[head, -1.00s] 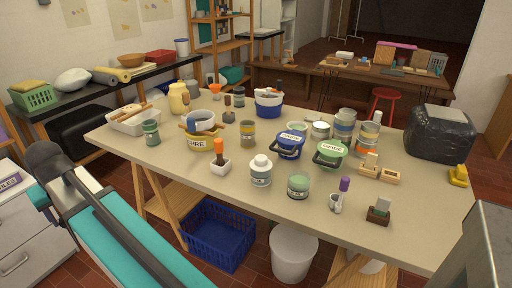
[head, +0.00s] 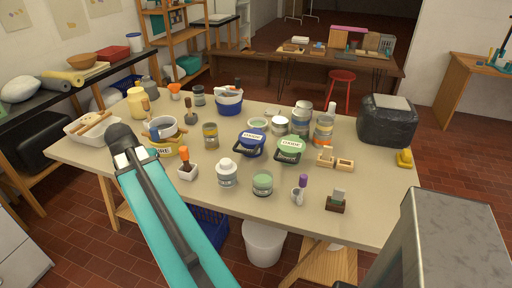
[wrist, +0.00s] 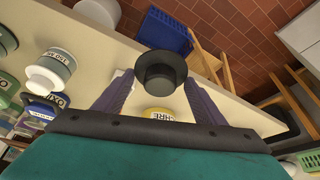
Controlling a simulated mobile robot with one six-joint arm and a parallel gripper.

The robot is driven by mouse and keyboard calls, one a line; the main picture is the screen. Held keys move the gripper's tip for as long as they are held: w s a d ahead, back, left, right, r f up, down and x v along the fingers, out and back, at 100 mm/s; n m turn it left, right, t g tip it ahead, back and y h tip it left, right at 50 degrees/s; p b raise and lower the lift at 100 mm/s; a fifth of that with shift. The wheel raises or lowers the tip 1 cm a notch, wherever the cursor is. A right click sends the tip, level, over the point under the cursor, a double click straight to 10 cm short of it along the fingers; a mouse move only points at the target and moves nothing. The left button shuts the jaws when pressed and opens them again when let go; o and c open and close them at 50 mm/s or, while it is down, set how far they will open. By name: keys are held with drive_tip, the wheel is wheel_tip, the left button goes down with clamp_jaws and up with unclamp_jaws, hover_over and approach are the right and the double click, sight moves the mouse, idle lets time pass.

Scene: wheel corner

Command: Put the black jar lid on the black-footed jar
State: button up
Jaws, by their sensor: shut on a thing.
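In the wrist view my gripper (wrist: 160,84) is shut on the black jar lid (wrist: 160,72), a round dark disc with a raised middle between the purple fingers. The lid is above the table's front edge area. Candidate jars are a white-capped grey jar (head: 227,174), a green jar (head: 263,183) and a grey jar with a yellow band (head: 210,136). I cannot tell which jar has a black foot.
A blue crate (wrist: 165,30) and white bin (head: 263,243) are below.

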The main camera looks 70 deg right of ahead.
drive_tip(key=s+d+r+m+g+p, duration=0.1)
drive_tip(key=s+d+m+p, duration=0.2)
drive_tip(key=s+d, duration=0.4)
drive_tip(key=s+d+r+m+g+p, duration=0.1)
drive_tip(key=s+d+m+p, duration=0.3)
drive_tip(key=s, duration=1.2)
drive_tip(key=s+d+r+m+g+y+p, duration=0.1)
drive_tip(key=s+d+m+g+p, duration=0.2)
drive_tip(key=s+d+m, duration=0.3)
drive_tip(key=s+d+p, duration=0.1)
drive_tip(key=s+d, duration=0.2)
drive_tip(key=s, duration=0.2)
drive_tip(key=shift+s+d+r, duration=0.25)
drive_tip(key=shift+d+r, duration=0.05)
drive_tip(key=shift+r, duration=0.05)
drive_tip(key=shift+f+b, duration=1.55)
drive_tip(key=shift+f, duration=0.85)
drive_tip(key=shift+f+b, duration=0.75)
drive_tip(key=shift+f, duration=0.35)
drive_tip(key=o, duration=1.1)
